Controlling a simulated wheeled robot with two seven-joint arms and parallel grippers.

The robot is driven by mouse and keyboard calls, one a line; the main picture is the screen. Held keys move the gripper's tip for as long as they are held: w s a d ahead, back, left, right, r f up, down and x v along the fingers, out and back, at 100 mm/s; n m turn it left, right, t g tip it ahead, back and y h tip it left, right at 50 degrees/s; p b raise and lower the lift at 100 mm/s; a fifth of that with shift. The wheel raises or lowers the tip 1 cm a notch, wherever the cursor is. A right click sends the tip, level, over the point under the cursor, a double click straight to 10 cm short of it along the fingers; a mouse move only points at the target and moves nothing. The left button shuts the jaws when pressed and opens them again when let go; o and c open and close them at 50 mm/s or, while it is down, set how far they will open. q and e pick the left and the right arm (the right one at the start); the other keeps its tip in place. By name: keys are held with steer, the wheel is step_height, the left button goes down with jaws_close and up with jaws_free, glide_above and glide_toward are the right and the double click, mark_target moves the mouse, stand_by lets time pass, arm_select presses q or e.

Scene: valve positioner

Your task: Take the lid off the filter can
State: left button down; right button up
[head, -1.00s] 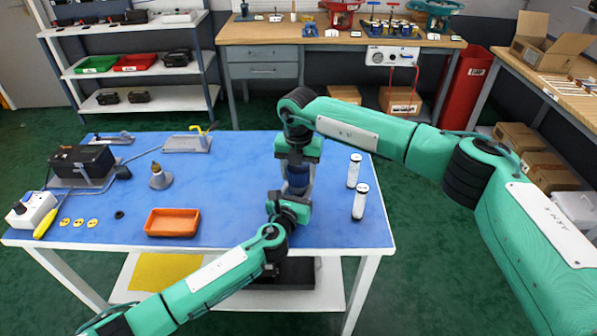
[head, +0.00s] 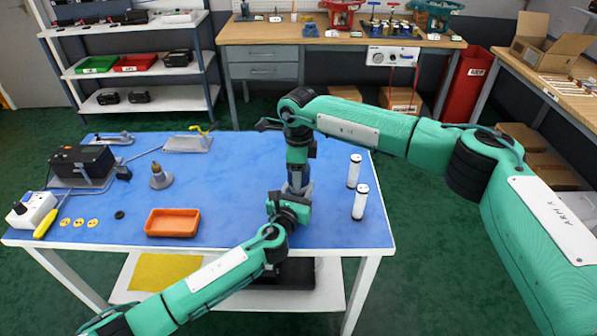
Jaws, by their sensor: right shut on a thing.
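The filter can (head: 297,163) is a dark blue cylinder standing upright near the middle of the blue-topped table. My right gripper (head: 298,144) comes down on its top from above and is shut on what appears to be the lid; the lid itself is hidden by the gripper. My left gripper (head: 297,188) is low on the near side of the can, with grey finger parts beside it. My own wrist covers much of it, so I cannot tell whether it is closed on the can.
Two white cylinders (head: 360,200) stand right of the can. An orange tray (head: 172,222), a cone-shaped part (head: 160,177), yellow discs (head: 78,221) and a black box (head: 82,164) are on the left. The table (head: 235,170) between is clear.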

steer(key=n, duration=0.9)
steer(key=shift+r+n, duration=0.1)
steer(key=shift+n, duration=0.3)
steer(key=n, duration=0.4)
steer(key=shift+n, duration=0.3)
steer(key=n, duration=0.4)
steer(key=shift+n, duration=0.4)
steer(key=shift+r, duration=0.2)
steer(key=shift+r, duration=0.9)
